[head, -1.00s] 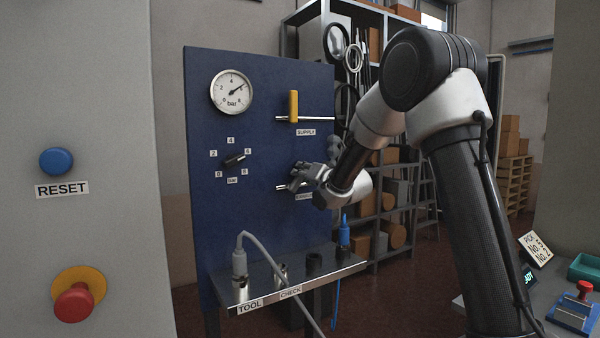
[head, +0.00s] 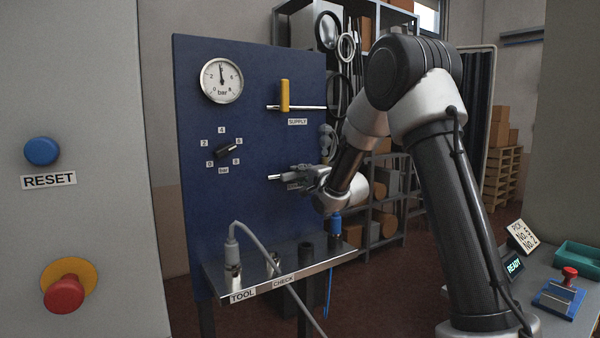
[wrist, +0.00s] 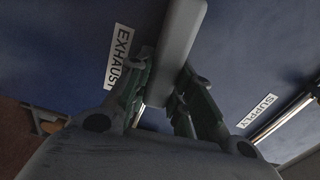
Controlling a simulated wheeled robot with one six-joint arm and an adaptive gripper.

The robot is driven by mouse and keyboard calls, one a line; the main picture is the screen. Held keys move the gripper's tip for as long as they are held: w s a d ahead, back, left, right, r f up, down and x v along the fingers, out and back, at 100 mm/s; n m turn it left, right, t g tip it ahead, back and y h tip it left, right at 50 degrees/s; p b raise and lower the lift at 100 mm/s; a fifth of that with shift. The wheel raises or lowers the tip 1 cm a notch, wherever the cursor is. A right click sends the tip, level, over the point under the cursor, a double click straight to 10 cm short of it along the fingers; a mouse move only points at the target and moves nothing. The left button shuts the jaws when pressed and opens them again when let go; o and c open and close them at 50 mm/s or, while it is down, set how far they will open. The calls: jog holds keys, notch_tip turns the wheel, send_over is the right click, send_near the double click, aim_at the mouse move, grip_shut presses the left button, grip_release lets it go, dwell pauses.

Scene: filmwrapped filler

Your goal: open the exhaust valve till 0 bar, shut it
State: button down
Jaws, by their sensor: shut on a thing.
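The exhaust valve's grey bar handle (wrist: 176,50) runs between my fingers in the wrist view, beside the EXHAUST label (wrist: 119,56). My gripper (wrist: 160,95) is shut on this handle. In the head view my gripper (head: 300,178) is at the lower pipe (head: 276,177) on the blue panel; it hides the handle and the label there. The pressure gauge (head: 222,80) has its needle pointing nearly straight up, at about 4 bar.
The supply valve's yellow handle (head: 285,95) stands upright above my gripper. A selector knob (head: 228,151) is left of it. A metal shelf (head: 305,267) with a grey hose plug (head: 232,250) juts out below. A RESET button (head: 41,151) and red stop button (head: 64,294) are at left.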

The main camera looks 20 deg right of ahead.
jog(key=shift+f+m, duration=0.3)
jog(key=shift+m, duration=0.1)
jog(key=c, duration=1.2)
grip_release()
jog(key=shift+c, duration=0.2)
jog(key=v, duration=1.2)
jog(key=shift+r, duration=0.1)
